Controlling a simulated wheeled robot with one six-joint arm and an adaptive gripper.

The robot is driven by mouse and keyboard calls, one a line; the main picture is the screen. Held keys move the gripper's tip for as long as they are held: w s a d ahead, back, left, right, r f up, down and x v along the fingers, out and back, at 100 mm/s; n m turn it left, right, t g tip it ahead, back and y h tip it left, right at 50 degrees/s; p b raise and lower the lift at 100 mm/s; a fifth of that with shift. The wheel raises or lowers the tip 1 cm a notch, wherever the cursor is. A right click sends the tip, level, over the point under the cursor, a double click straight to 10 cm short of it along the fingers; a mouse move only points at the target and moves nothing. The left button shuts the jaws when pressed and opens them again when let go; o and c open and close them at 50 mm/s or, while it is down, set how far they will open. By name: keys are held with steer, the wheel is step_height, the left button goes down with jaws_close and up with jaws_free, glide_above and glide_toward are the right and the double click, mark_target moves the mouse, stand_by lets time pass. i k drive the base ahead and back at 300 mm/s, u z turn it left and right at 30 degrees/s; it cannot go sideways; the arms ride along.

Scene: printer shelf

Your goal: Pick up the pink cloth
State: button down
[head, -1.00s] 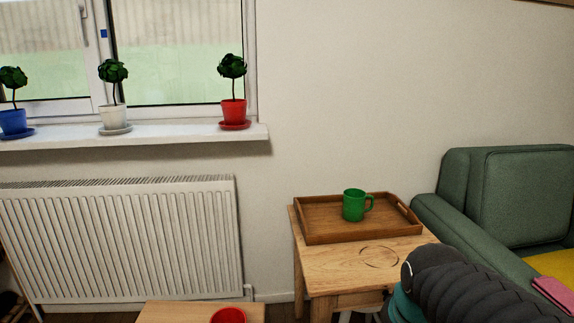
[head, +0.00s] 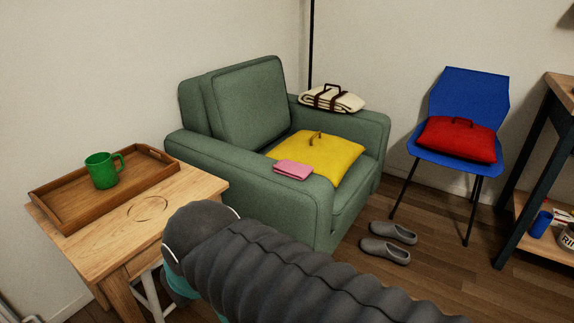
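The pink cloth (head: 293,170) lies folded on the near-left armrest of the green armchair (head: 240,178), at its inner edge beside the yellow cushion (head: 335,158). My dark ribbed arm crosses the lower middle of the head view, in front of the armchair. My gripper is not visible in this view.
A wooden side table (head: 112,245) with a tray (head: 60,212) and a green mug (head: 101,171) stands at the left. A blue chair (head: 468,95) holds a red cushion (head: 457,139). Grey slippers (head: 385,250) lie on the floor between. A cream folded blanket (head: 332,99) sits on the far armrest.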

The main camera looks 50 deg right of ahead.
mark_target(287, 167)
steer(key=z, duration=1.5)
